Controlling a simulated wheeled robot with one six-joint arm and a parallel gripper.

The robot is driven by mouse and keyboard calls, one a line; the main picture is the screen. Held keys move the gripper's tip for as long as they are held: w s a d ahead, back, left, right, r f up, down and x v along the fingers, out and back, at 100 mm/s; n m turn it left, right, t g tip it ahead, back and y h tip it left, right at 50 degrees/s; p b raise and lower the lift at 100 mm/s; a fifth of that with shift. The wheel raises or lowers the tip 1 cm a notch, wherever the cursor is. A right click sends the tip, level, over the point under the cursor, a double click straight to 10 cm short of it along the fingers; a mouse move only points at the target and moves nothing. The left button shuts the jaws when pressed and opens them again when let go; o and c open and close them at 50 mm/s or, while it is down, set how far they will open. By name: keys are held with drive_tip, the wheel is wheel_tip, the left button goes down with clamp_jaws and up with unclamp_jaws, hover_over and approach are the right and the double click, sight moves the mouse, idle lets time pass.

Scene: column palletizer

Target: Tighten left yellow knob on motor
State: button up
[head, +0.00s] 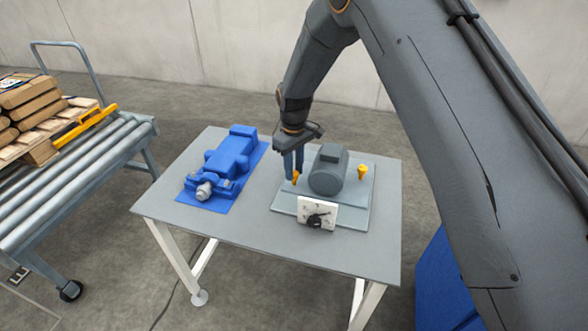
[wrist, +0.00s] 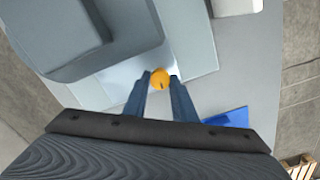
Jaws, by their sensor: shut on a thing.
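The grey motor (head: 328,170) sits on a light grey base plate (head: 355,212) on the table. The left yellow knob (head: 295,177) is at the motor's left side, partly hidden by my fingers. My gripper (head: 293,172) reaches down over it with blue fingers. In the wrist view the orange-yellow knob (wrist: 160,79) sits between the two fingertips (wrist: 160,80), and my gripper is shut on it. A second yellow knob (head: 362,171) stands upright at the motor's right. The motor also fills the upper left of the wrist view (wrist: 85,35).
A white panel with a black dial (head: 318,214) stands at the front of the base plate. A blue machine part (head: 225,165) lies on a blue mat to the left. The grey table (head: 260,245) is clear in front. A roller conveyor (head: 80,170) with stacked boxes stands farther left.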

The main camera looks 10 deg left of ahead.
drive_tip(key=m+b, duration=0.1)
drive_tip(key=m, duration=0.3)
drive_tip(key=m+b, duration=0.1)
drive_tip(key=m, duration=0.7)
drive_tip(key=shift+m+b, duration=0.4)
drive_tip(key=shift+m, duration=1.8)
drive_tip(key=o, duration=1)
drive_tip(key=shift+o, duration=0.2)
